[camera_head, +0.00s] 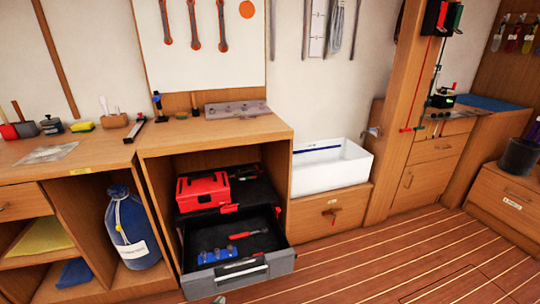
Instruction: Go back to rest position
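Neither of my grippers shows clearly in the head view. A small grey shape at the bottom edge, just below the open drawer (240,276), is too cut off to identify. The drawer is pulled out of the wooden cabinet (215,134) and has a grey front with a light handle. In it lie a blue tool (218,256) and a red-handled tool (247,235) on a black lining. A red toolbox (203,191) sits behind, inside the cabinet.
A blue bag (130,232) stands in the left cubby. A white basin (328,168) sits right of the cabinet. A wooden post (404,105) stands farther right. A dark bucket (519,157) is at the right edge. The plank floor (400,262) at the lower right is clear.

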